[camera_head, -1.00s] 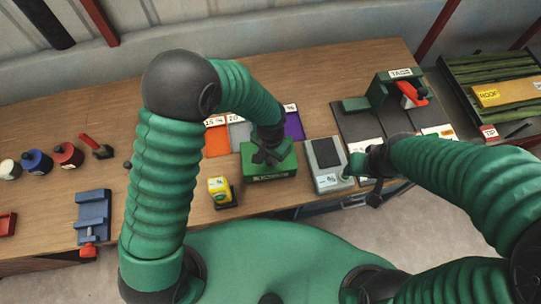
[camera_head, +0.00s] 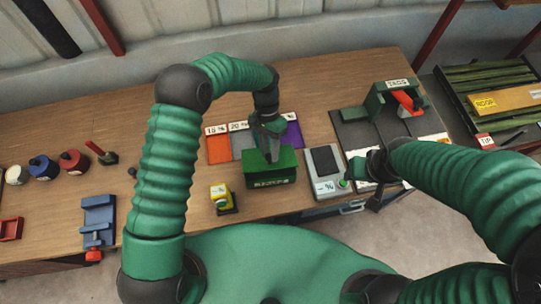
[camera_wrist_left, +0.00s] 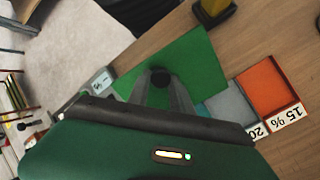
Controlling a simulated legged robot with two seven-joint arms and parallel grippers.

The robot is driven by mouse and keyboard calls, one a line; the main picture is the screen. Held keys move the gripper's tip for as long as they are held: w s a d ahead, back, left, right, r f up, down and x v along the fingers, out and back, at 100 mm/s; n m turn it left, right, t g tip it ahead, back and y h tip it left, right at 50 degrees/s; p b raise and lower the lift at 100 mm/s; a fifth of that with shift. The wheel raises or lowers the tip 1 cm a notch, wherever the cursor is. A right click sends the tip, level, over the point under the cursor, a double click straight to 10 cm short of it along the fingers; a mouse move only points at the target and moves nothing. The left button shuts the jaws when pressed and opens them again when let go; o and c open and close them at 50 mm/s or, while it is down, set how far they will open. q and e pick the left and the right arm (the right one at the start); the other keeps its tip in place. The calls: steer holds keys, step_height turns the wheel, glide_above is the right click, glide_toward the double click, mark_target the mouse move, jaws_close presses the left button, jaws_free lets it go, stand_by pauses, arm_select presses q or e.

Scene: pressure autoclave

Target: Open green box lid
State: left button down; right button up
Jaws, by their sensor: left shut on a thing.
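The green box (camera_head: 272,182) stands near the front edge of the bench in the head view, with a label on its front. Its green lid (camera_head: 286,157) is on top; I cannot tell whether there is a gap under it. In the left wrist view the lid (camera_wrist_left: 195,58) is a flat green panel with a round black knob (camera_wrist_left: 160,77). My left gripper (camera_head: 270,152) comes down from above and is shut on the knob; its fingers (camera_wrist_left: 160,92) are around it. My right gripper (camera_head: 368,170) is to the right of the box, and its fingers are unclear.
A yellow item (camera_head: 221,195) stands left of the box, and a grey scale (camera_head: 325,165) stands close on its right. Orange (camera_head: 219,150), grey and purple (camera_head: 293,134) trays lie behind it. A green press-like device (camera_head: 395,98) stands at the back right.

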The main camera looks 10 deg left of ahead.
arm_select(q)
steer(key=shift+w+r+g+b, duration=0.2)
steer(key=shift+w+g+b, duration=0.35)
steer(key=shift+g, duration=0.15)
steer(key=shift+w+r, duration=0.1)
steer(key=shift+r, duration=0.05)
